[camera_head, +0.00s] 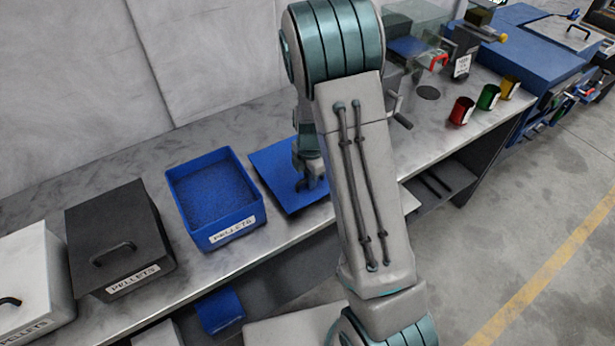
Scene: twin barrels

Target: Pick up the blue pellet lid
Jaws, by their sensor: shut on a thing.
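The blue pellet lid (277,164) is a flat blue panel just right of the open blue pellet bin (223,227), which is full of blue pellets. My gripper (308,184) is at the lid's right part, partly hidden behind my arm. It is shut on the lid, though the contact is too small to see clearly. The lid's right side is hidden by my arm. I cannot tell whether the lid rests on the bench or is held just above it.
A black lidded bin (120,240) and a white lidded bin (30,280) stand to the left on the grey bench (100,155). Red (461,111), green (488,97) and yellow (509,87) cups stand at the right, near a blue machine (525,50). A wall runs behind.

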